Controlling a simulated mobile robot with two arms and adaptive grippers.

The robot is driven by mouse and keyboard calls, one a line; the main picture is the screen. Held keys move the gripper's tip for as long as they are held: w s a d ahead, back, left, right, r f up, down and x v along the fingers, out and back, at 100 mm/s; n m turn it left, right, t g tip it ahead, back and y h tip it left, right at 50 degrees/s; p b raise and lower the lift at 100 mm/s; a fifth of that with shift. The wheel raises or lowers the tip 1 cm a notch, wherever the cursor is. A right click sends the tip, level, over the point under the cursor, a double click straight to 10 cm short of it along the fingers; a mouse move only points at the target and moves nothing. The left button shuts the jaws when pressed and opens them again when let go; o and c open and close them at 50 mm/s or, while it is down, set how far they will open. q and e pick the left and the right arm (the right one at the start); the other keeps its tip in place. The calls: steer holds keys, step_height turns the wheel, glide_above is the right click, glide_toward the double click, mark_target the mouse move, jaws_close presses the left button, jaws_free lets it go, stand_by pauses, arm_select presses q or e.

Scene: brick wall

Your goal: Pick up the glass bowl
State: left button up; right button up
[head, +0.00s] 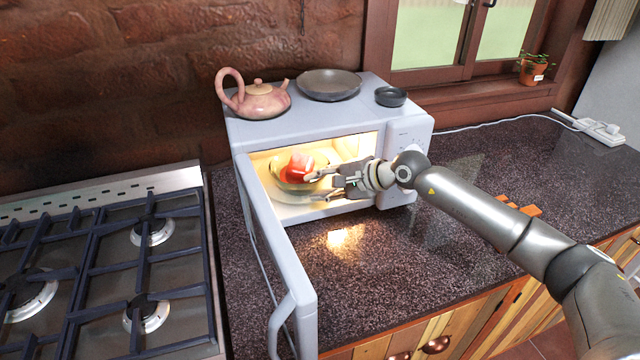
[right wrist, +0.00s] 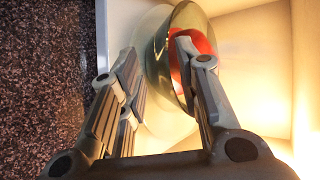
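The glass bowl (head: 279,180) is inside the open, lit microwave (head: 305,127), with a red round item (head: 299,168) in it. In the right wrist view the bowl (right wrist: 157,72) shows its rim between my fingers. My right gripper (head: 313,188) reaches in through the microwave opening from the right, its fingers spread. In the right wrist view, one finger of the gripper (right wrist: 156,54) is over the inside of the bowl by the red item, the other outside the rim. I cannot tell whether either finger touches the glass. My left gripper is not in view.
The microwave door (head: 262,245) stands open toward the front left. A teapot (head: 259,102), a dark plate (head: 329,84) and a small dark bowl (head: 390,97) sit on top. A gas stove (head: 110,265) is at left. The counter (head: 370,270) in front is clear.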

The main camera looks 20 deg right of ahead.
steer(key=v, duration=1.1)
steer(key=shift+s+r, duration=0.15)
steer(key=shift+s, duration=0.05)
steer(key=shift+o, duration=0.4)
steer(key=shift+d, duration=0.1)
